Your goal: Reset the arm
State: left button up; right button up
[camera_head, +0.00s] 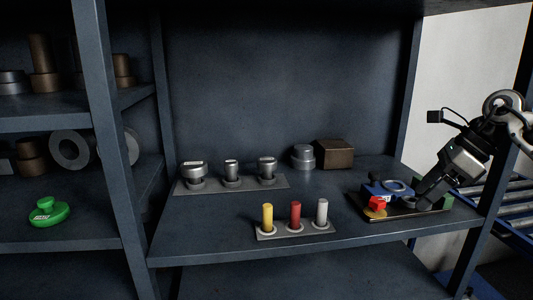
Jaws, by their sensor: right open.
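My right gripper (424,196) comes in from the right with its arm and reaches down over the dark tray (408,213) at the right of the shelf. It is open, and its fingertips are close to the small parts on the tray. Whether they touch anything is too small to tell. On the tray are a blue part (375,191), a red block (377,203), a light ring (396,186) and a green piece (446,202). My left gripper is not in view.
A plate with yellow (267,217), red (295,215) and white (321,212) pegs stands at the shelf's front edge. Several metal parts stand on a plate (214,190) behind. A brown block (334,153) is at the back. A shelf post (474,238) stands near my right arm.

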jog(key=s+a+f+m+t+y, duration=0.2)
jog(key=a+f+m+y, duration=0.15)
jog(key=a, duration=0.55)
jog(key=s+a+f+m+t+y, duration=0.1)
jog(key=a+f+m+y, duration=0.3)
jog(key=a, duration=0.5)
jog(key=s+a+f+m+t+y, duration=0.2)
jog(key=a+f+m+y, duration=0.15)
jog(key=a+y, duration=0.4)
jog(key=s+d+f+m+t+h, duration=0.1)
jog(key=s+f+m+h, duration=0.7)
jog(key=m, duration=0.9)
jog(key=s+d+f+m+t+h, duration=0.2)
jog(key=s+f+m+h, duration=0.7)
jog(key=f+m, duration=0.5)
jog(key=s+d+m, duration=0.1)
jog(key=s+m, duration=0.1)
jog(key=shift+s+d+f+m, duration=0.2)
jog(key=shift+d+f+m, duration=0.1)
jog(key=shift+f+m, duration=0.1)
